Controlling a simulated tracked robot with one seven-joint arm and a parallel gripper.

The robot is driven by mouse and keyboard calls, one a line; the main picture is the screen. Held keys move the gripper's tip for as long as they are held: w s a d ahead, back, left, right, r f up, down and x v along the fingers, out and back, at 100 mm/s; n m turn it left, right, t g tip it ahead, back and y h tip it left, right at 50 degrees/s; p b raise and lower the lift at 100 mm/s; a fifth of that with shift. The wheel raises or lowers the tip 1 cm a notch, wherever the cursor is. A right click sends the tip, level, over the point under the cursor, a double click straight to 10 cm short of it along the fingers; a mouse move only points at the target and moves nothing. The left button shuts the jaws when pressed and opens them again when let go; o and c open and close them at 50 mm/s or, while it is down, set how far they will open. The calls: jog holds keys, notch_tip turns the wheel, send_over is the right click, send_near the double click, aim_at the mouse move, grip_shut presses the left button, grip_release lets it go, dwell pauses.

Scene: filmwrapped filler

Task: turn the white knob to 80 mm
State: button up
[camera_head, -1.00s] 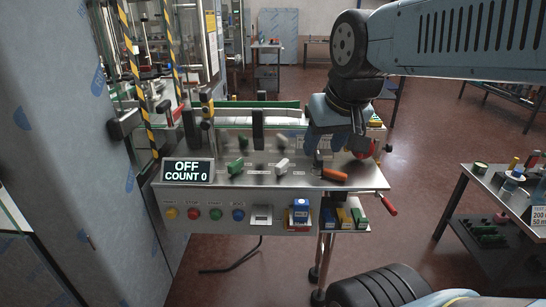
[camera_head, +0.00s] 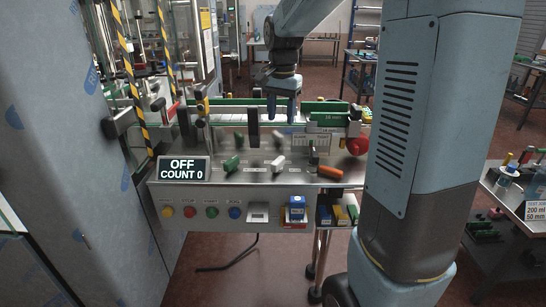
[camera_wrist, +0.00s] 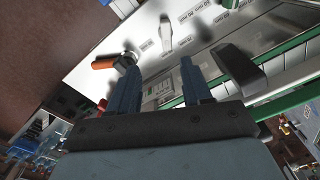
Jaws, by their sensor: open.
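The white knob (camera_head: 278,163) is a lever-like handle on the sloped steel panel, between a green knob (camera_head: 231,163) and an orange knob (camera_head: 330,172).
A display (camera_head: 184,169) reads OFF, COUNT 0. Black posts (camera_head: 253,127) and green rails (camera_head: 328,107) stand near my gripper. A red mushroom button (camera_head: 357,146) sits at the panel's right. Coloured buttons (camera_head: 211,212) line the front.

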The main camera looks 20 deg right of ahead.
aim_at(277, 159)
jog(key=shift+m+g, duration=0.3)
jog(key=shift+m, duration=0.2)
jog(key=w+f, duration=0.1)
jog(key=f, duration=0.4)
jog(key=w+f, duration=0.1)
jog(key=f, duration=0.4)
jog(key=w+f, duration=0.1)
jog(key=f, duration=0.4)
jog(key=shift+f, duration=0.4)
